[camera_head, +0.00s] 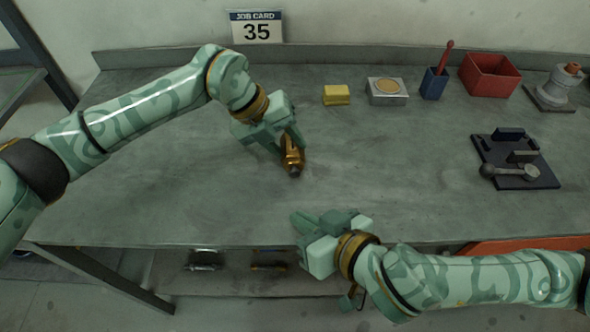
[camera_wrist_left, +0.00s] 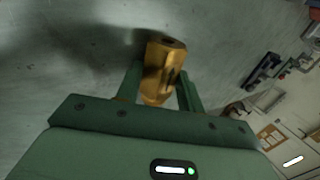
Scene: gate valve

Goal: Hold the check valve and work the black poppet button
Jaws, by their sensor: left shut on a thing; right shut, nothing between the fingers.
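The check valve (camera_head: 291,160) is a brass-coloured body with a dark end that points toward the front of the bench. My left gripper (camera_head: 292,150) is shut on it, near the middle of the bench. In the left wrist view the check valve (camera_wrist_left: 162,70) sits between the two green fingers, with a dark opening at its far end. I cannot make out the black poppet button clearly. My right gripper (camera_head: 300,221) is shut and empty at the bench's front edge, in front of the check valve and apart from it.
A yellow block (camera_head: 336,95), a grey box with a round tan top (camera_head: 388,91), a blue cup (camera_head: 434,83) and a red bin (camera_head: 490,75) stand along the back. A dark fixture plate (camera_head: 516,172) lies at the right. The bench between the grippers (camera_head: 340,185) is clear.

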